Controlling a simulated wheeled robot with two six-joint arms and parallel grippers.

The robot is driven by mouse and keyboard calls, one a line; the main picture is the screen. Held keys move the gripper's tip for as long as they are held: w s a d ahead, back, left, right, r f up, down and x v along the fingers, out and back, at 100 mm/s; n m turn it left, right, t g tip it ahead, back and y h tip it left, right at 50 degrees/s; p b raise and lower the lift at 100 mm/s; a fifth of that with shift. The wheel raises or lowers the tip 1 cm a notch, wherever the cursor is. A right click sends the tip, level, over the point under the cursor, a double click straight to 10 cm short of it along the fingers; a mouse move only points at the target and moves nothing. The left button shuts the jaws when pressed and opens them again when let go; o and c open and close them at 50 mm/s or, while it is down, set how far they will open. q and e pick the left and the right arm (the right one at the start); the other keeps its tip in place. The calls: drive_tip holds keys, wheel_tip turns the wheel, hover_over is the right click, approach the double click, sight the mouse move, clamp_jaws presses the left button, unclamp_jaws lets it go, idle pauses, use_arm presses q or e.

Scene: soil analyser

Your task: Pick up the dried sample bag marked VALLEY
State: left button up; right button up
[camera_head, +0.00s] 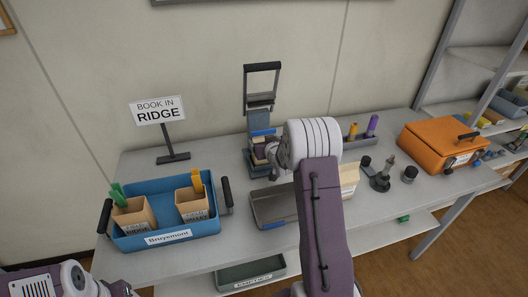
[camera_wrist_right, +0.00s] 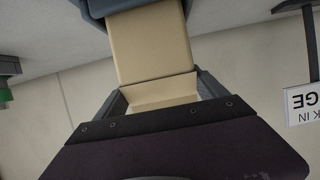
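A tan paper bag (camera_wrist_right: 150,50) sits in a blue-grey holder (camera_head: 260,118) at the table's middle; no marking on it is readable. My right gripper (camera_head: 262,158) is at that holder, largely hidden by my arm in the head view. In the right wrist view its fingers (camera_wrist_right: 162,95) lie on either side of the bag's folded top; whether they press on it is unclear. Two other tan bags stand in the blue tray (camera_head: 170,238): one with green clips marked RIDGE (camera_head: 133,216), one with a yellow clip whose label appears to read VALLEY (camera_head: 192,204). My left gripper is out of view.
A RIDGE sign (camera_head: 158,110) stands behind the blue tray. A grey metal tray (camera_head: 275,207) lies before the holder. Right of my arm are a cream object (camera_head: 349,177), dark small instruments (camera_head: 381,178) and an orange case (camera_head: 440,143). A green-grey bin (camera_head: 250,272) sits lower down.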

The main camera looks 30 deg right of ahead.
drive_tip(key=c, duration=0.5)
drive_tip(key=shift+r, duration=0.1)
